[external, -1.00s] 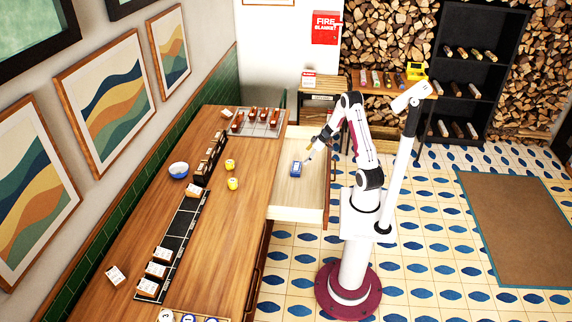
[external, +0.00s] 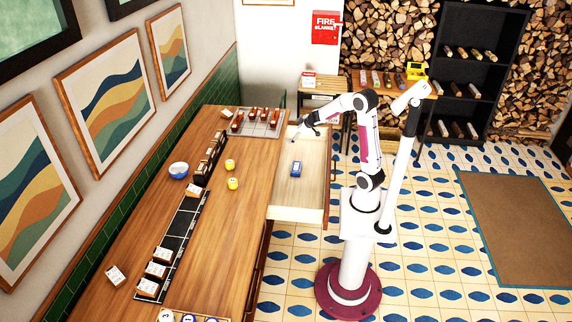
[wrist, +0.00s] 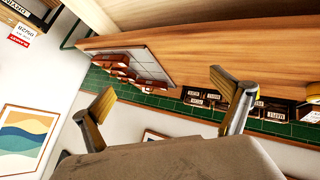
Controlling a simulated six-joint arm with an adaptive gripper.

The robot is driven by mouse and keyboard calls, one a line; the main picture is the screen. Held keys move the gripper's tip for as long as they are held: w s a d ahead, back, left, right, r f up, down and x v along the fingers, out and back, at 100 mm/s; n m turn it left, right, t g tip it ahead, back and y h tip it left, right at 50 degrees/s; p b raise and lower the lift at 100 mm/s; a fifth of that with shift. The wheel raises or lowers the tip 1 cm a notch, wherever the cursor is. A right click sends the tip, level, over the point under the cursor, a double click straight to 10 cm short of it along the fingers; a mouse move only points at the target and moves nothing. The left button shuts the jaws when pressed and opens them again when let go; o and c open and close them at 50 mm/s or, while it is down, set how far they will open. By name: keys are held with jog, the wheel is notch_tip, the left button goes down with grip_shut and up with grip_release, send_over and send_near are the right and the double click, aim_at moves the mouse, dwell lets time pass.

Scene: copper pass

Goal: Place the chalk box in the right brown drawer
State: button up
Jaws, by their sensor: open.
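My gripper (external: 298,137) is open and empty, above the far part of the drawer and apart from the box. In the wrist view my gripper's two fingers (wrist: 165,112) are spread with nothing between them. The blue box does not show in the wrist view.
A low shelf (external: 340,88) stands behind the drawer. The drawer floor around the box is clear.

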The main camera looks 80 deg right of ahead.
jog(key=s+a+r, duration=0.2)
jog(key=a+r, duration=0.4)
jog(key=a, duration=0.1)
jog(key=s+a+y, duration=0.2)
jog(key=s+a, duration=0.4)
jog(key=a, duration=0.4)
jog(key=s+a+g+y, duration=0.1)
jog(key=s+a+y, duration=0.1)
jog(key=s+a, duration=0.4)
jog(key=s+a+n+y, duration=0.1)
jog(key=s+a, duration=0.5)
jog(key=a, duration=0.8)
jog(key=shift+s+g+y, duration=0.15)
jog(key=shift+g+y, duration=0.15)
jog(key=shift+y, duration=0.2)
